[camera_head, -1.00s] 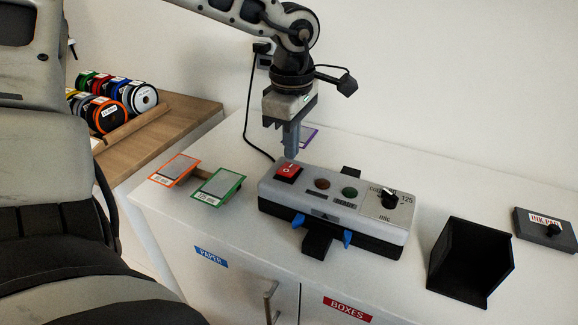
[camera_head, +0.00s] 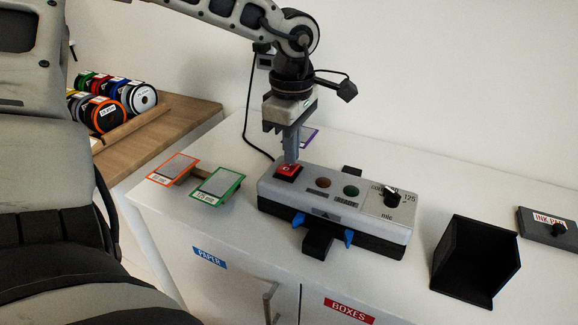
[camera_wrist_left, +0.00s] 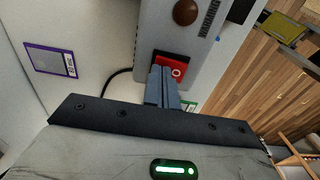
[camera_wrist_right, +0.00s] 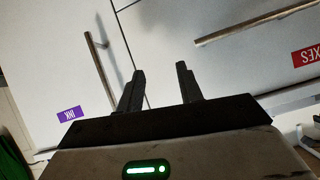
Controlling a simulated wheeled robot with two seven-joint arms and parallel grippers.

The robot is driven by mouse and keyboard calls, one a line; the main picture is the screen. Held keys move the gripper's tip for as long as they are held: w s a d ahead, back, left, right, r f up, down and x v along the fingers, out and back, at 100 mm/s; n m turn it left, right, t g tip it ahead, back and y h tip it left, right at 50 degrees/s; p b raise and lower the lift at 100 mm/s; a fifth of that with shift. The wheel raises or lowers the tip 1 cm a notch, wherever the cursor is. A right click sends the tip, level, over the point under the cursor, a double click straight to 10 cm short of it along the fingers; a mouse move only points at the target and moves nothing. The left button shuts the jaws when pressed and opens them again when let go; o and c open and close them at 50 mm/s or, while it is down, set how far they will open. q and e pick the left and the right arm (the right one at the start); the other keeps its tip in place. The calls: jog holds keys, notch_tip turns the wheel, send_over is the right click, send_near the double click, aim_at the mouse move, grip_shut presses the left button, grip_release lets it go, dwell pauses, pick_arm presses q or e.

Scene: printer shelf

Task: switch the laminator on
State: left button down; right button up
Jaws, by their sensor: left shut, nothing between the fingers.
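The laminator (camera_head: 330,222) is a grey and black box on the white cabinet top. It has a red rocker switch (camera_head: 286,174) at its left end, a brown and a green round lamp, and a black dial (camera_head: 392,197). My left gripper (camera_head: 290,160) is shut and empty, pointing down with its fingertips at the red switch. In the left wrist view the fingertips (camera_wrist_left: 163,70) overlap the switch (camera_wrist_left: 172,68), which hides part of it. Contact looks likely there. My right gripper (camera_wrist_right: 160,72) is open and empty in front of the cabinet doors.
An orange-edged card (camera_head: 173,169) and a green-edged card (camera_head: 216,185) lie left of the laminator; a purple-edged card (camera_head: 308,136) is behind. A black open box (camera_head: 474,262) and an ink pad (camera_head: 548,228) stand at right. Spools (camera_head: 105,115) sit on the wooden table.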

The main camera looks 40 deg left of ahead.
pick_arm(q)
jog(key=shift+f+b, duration=0.35)
jog(key=shift+f, duration=0.05)
jog(key=shift+r, duration=0.15)
jog(key=shift+r+p, duration=2.2)
jog(key=shift+r, duration=1.25)
jog(key=shift+f, duration=0.1)
